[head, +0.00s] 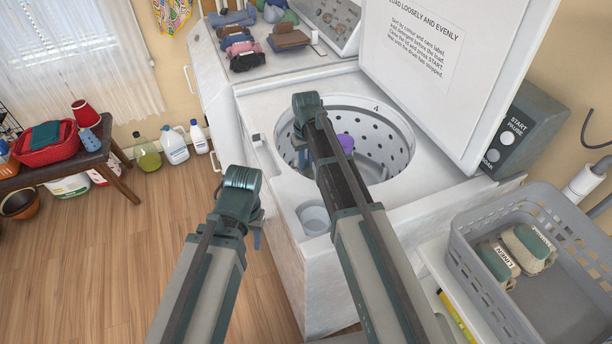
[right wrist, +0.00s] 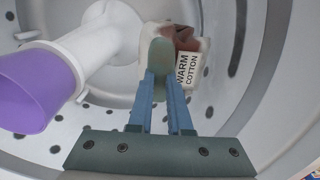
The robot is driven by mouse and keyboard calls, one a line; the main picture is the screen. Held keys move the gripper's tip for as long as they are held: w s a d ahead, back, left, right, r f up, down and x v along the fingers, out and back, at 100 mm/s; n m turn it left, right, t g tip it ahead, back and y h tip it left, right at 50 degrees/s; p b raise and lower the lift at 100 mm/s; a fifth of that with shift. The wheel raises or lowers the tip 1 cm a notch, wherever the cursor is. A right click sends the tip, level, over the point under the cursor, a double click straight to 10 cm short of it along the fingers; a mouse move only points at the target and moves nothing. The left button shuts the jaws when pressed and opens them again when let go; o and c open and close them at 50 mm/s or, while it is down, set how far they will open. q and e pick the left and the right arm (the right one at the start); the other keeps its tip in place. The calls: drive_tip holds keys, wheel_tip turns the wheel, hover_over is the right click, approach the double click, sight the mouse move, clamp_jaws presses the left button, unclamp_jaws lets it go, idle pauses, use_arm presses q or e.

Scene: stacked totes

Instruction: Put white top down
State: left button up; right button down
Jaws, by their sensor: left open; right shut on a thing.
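The white top (right wrist: 187,72), a bundle with a "WARM COTTON" label and some brown and green on it, shows in the right wrist view. My right gripper (right wrist: 163,75) is shut on its greenish part. The gripper and top are inside the washer drum (head: 385,150); the drum wall is also around them in the right wrist view. In the head view my right arm hides the top. Whether the top touches the drum floor I cannot tell. My left gripper (head: 257,241) is open and empty, outside the washer at its front left.
A white agitator with a purple cap (right wrist: 25,92) stands in the drum beside the top. The washer lid (head: 420,60) is up. A grey basket (head: 475,235) with two labelled bundles is at the right. Several folded clothes (head: 245,55) lie on the neighbouring machine.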

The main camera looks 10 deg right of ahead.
sight(306, 173)
drive_tip(key=shift+f+b, duration=1.8)
drive_tip(key=shift+f+b, duration=0.65)
drive_tip(key=c, duration=0.8)
unclamp_jaws()
drive_tip(key=shift+c, duration=0.2)
drive_tip(key=shift+r, duration=0.15)
wheel_tip(306, 173, up, 13)
drive_tip(key=p, duration=1.3)
